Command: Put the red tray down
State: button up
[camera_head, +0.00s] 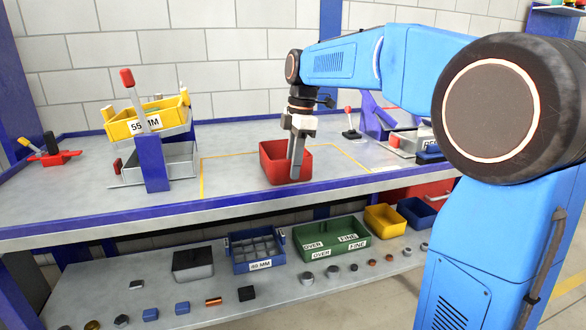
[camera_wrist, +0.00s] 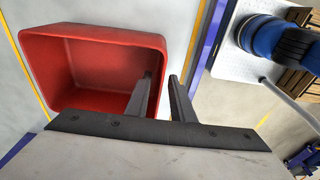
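The red tray (camera_head: 272,165) stands upright and looks empty on the grey bench top, inside a yellow outlined area. In the wrist view the tray (camera_wrist: 85,75) fills the upper left. My gripper (camera_head: 296,172) reaches down at the tray's right side. In the wrist view my gripper (camera_wrist: 161,76) has one finger inside the tray and the other outside its wall. A gap shows between the outer finger and the wall, so the fingers look open around it. The tray's underside is hidden.
A yellow bin (camera_head: 146,122) on a stand with a red-knobbed lever (camera_head: 132,90) is on the left. A small red-knobbed lever (camera_head: 350,125) and a blue frame (camera_head: 376,118) stand to the right. The bench (camera_head: 235,170) is clear around the tray. A lower shelf (camera_head: 330,290) holds bins and small parts.

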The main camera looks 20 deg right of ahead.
jog(key=r, duration=0.3)
jog(key=d+r, duration=0.1)
jog(key=r, duration=0.7)
jog(key=shift+d+r, duration=0.1)
jog(key=shift+d, duration=0.1)
jog(key=s+d+f+m+t, duration=0.2)
jog(key=s+f+m, duration=0.7)
jog(key=s+f, duration=0.4)
jog(key=s+d+f+m+t+h, duration=0.1)
jog(key=s+d+f+m+t, duration=0.1)
jog(key=s+f+m, duration=0.7)
jog(key=s+f, duration=0.4)
jog(key=s, duration=0.5)
jog(key=shift+s+d+f+t, duration=0.15)
jog(key=shift+d+f+t, duration=0.05)
jog(key=shift+f+t, duration=0.2)
